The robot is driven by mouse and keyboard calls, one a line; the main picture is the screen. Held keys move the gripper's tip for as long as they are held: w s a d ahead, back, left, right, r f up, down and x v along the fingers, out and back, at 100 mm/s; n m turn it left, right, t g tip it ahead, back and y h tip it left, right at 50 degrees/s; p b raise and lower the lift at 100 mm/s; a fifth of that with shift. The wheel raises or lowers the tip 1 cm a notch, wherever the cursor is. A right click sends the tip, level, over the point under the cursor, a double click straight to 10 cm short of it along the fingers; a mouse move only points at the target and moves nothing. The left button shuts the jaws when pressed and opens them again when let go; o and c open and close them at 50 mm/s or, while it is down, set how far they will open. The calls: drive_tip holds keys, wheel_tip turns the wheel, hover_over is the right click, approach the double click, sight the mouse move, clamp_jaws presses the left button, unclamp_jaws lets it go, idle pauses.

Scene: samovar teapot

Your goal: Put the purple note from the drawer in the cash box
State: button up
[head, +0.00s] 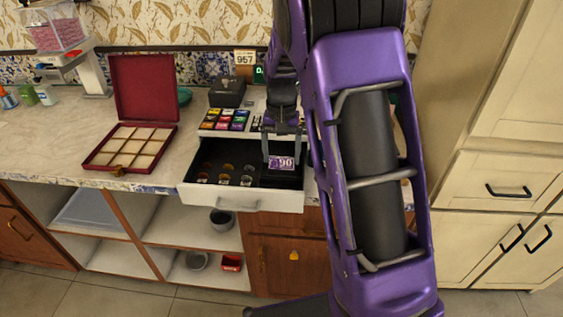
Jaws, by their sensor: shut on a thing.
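The open drawer (245,203) of the cash register pulls out toward me, with coins in round slots on its left side. The purple note (281,163), marked "90", is at the drawer's right side, between the fingertips of my gripper (282,154). My gripper points down and is shut on the note. I cannot tell whether the note still touches the drawer floor. A small dark box (227,93) stands behind the register keys on the left; it may be the cash box. Its top is hard to make out.
An open red box (146,90) with several empty compartments stands left of the register. A scale (92,75) with a clear bin of pink pieces is at the far left. Colourful keys (225,119) lie behind the drawer. My purple arm hides the counter on the right.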

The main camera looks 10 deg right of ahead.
wheel_tip(320, 180, up, 7)
drive_tip(key=shift+r+p, duration=0.15)
drive_tip(key=shift+p, duration=0.3)
wheel_tip(320, 180, up, 5)
drive_tip(key=shift+f+p, duration=0.1)
drive_tip(key=shift+p, duration=1.1)
drive_tip(key=shift+d+f, duration=0.1)
drive_tip(key=shift+d, duration=0.05)
